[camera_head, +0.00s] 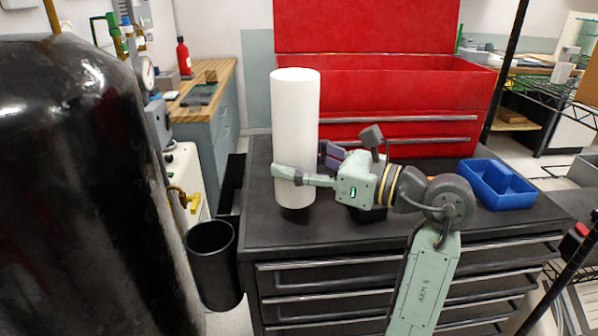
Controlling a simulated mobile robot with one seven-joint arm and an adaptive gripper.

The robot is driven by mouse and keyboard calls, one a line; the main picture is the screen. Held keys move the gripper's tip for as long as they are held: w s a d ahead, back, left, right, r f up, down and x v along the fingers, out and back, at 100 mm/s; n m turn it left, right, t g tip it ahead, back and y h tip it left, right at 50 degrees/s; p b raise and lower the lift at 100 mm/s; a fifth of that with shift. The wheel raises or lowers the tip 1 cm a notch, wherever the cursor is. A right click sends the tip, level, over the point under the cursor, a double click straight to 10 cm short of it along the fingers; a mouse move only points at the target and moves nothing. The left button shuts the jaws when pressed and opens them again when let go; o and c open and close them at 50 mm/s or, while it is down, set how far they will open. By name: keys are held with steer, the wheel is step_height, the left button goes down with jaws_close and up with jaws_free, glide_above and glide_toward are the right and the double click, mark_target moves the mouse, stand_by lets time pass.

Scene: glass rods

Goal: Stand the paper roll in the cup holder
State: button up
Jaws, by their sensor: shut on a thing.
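The white paper roll (296,120) is upright in the head view, over the left part of the dark cabinet top. My gripper (298,172) comes from the right and is shut on the lower part of the roll. One pale finger crosses the roll's front; the other finger is mostly hidden behind it. Whether the roll's bottom touches the cabinet top is hard to tell. The black cup holder (213,265) hangs on the cabinet's left side, lower than the top and to the left of the roll. Its round mouth faces up and looks empty.
A large black tank (85,190) fills the left side, close to the cup holder. A red tool chest (385,100) stands behind the roll. A blue tray (497,186) lies on the right of the cabinet top (275,232). A black side bin (232,185) is behind the cup holder.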

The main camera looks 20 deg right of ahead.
steer(key=shift+f+p, duration=0.45)
steer(key=shift+f, duration=1.15)
steer(key=shift+f, duration=0.2)
steer(key=o, duration=1.3)
steer(key=shift+r, duration=0.15)
steer(key=b+v, duration=0.3)
steer(key=v, duration=0.8)
steer(key=shift+s+d, duration=0.1)
steer(key=shift+s, duration=0.05)
steer(key=shift+s+d, duration=0.25)
steer(key=shift+s, duration=0.05)
